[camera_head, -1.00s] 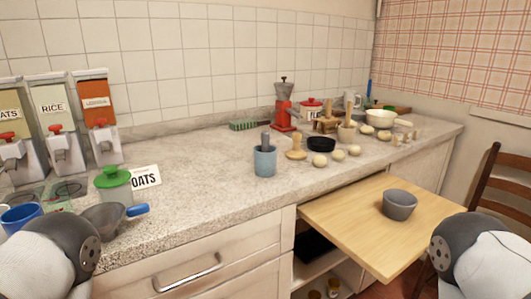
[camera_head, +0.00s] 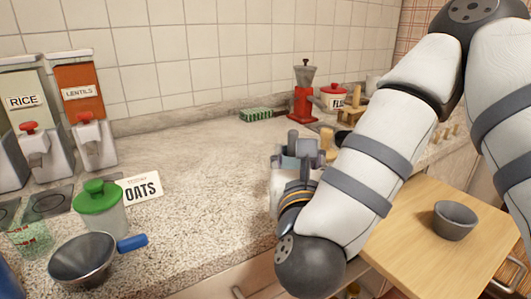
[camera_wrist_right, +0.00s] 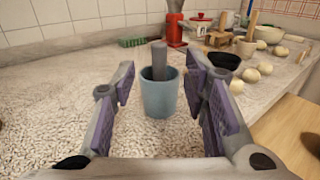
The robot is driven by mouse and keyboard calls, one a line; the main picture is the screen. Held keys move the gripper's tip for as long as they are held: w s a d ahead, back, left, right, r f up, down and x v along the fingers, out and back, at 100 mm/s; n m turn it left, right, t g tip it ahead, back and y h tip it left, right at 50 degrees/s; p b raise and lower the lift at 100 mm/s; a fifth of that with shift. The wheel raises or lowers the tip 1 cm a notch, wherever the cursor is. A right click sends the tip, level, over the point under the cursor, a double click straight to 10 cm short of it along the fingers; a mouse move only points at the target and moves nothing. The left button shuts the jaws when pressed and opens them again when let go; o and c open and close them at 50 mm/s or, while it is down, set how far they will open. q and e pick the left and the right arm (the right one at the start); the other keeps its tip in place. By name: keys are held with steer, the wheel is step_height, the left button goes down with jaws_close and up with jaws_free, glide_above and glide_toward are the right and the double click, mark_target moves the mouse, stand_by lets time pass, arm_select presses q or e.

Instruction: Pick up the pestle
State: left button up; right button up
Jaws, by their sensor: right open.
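The grey pestle (camera_wrist_right: 159,60) stands upright in a blue-grey cup (camera_wrist_right: 161,98) on the stone counter, its upper end sticking out above the rim. My right gripper (camera_wrist_right: 160,84) is open, with its purple-padded fingers on the left and right of the cup and pestle in the wrist view. Gaps show on both sides, and nothing is held. In the head view my right gripper (camera_head: 299,152) is at the cup, and my arm and gripper hide much of it. My left gripper is not in view.
A grey bowl (camera_head: 455,220) sits on the pull-out wooden board (camera_head: 410,245). A red grinder (camera_head: 304,95) and green sponge (camera_head: 257,114) stand behind. Mushroom-like pale pieces and a black bowl (camera_wrist_right: 224,61) lie to the right. The counter left of the cup is clear.

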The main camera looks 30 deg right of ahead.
mark_target(293, 140)
steer(key=x, duration=0.1)
steer(key=b+x, duration=0.1)
steer(key=x, duration=0.1)
steer(key=b+x, duration=0.1)
steer(key=x, duration=0.1)
steer(key=shift+d+f, duration=0.2)
steer(key=shift+f, duration=0.05)
steer(key=x, duration=0.3)
steer(key=f+x, duration=0.1)
steer(key=x, duration=0.1)
steer(key=shift+w+a, duration=0.1)
steer(key=shift+w, duration=0.15)
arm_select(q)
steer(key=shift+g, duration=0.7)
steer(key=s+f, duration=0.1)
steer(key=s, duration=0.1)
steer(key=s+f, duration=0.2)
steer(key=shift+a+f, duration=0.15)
arm_select(e)
steer(key=shift+c, duration=0.6)
jaws_close()
